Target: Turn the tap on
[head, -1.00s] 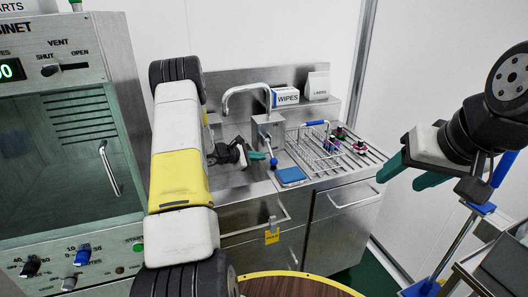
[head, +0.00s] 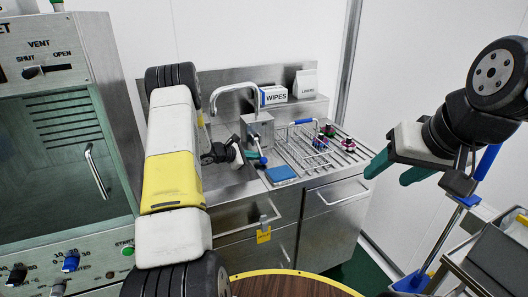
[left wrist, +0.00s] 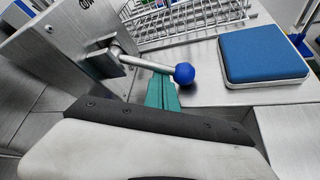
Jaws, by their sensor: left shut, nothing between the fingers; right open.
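The steel tap (head: 236,90) has a curved spout over the sink, rising from beside a metal box (head: 258,130). A lever with a blue ball knob (head: 263,161) hangs from the box's front; the left wrist view shows its metal rod (left wrist: 140,62) and the ball (left wrist: 184,74). My left gripper (head: 252,155) is shut and empty, just left of the lever in the head view. Its teal fingertips (left wrist: 161,84) lie close by the rod near the ball; I cannot tell whether they touch. My right gripper (head: 374,174) is open and empty in the air, right of the counter. No water is visible.
A blue sponge-like pad (head: 281,174) lies on the counter right of the lever. A wire rack (head: 302,146) with small coloured items stands behind it. A wipes box (head: 274,96) and a white bag (head: 306,84) sit on the shelf. A cabinet (head: 60,150) stands left.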

